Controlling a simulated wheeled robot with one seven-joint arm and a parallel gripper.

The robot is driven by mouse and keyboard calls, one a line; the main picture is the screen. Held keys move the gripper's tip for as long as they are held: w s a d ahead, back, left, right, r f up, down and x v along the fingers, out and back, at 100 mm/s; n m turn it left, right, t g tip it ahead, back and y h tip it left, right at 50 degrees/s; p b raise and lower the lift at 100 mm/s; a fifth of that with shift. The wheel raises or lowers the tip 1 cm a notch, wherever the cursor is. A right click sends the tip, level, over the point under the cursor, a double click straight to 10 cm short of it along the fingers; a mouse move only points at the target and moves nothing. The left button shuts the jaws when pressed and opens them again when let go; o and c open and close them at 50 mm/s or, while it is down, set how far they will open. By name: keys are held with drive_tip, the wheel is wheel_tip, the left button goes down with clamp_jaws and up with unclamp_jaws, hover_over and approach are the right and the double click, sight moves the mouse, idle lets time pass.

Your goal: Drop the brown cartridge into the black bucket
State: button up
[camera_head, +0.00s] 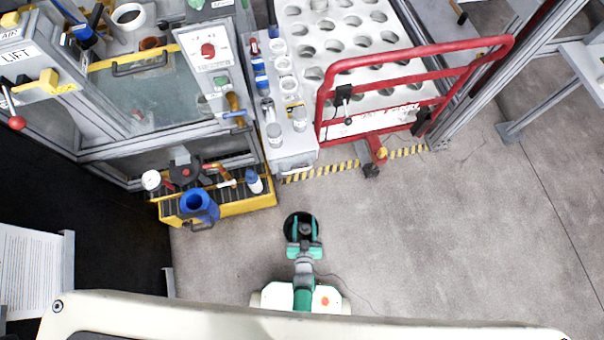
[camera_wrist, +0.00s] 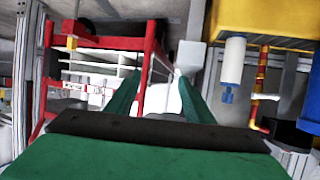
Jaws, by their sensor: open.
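My gripper (camera_wrist: 159,82) shows in the wrist view as two teal fingers, spread apart with nothing between them. In the head view my gripper (camera_head: 303,245) is seen from above over bare grey floor, apart from the bench and carts. A small brown-gold cylinder (camera_head: 233,102) lies beside the control panel; I cannot tell if it is the brown cartridge. I cannot pick out a black bucket with certainty. A blue bucket (camera_head: 207,203) stands at the front of the yellow tray.
The yellow tray (camera_head: 235,208) holds tools and a white-and-blue cylinder (camera_head: 254,181). A white cart (camera_head: 291,152) carries several small cylinders. A red rail frame (camera_head: 330,97) stands in front of a perforated white rack (camera_head: 372,70). The floor at right is clear.

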drive_tip(key=v, duration=0.9)
drive_tip(key=shift+s+d, duration=0.2)
drive_tip(key=shift+d, duration=0.1)
drive_tip(key=shift+r, duration=0.15)
drive_tip(key=s+r+t, duration=0.1)
drive_tip(key=s+r, duration=0.1)
drive_tip(key=r, duration=1.9)
drive_tip(key=s+r+t, duration=0.1)
drive_tip(key=s+r, duration=0.1)
drive_tip(key=r, duration=2)
drive_tip(key=shift+s+m+h, duration=0.3)
drive_tip(key=shift+s+h, duration=0.1)
drive_tip(key=shift+a, duration=0.15)
drive_tip(key=c, duration=0.4)
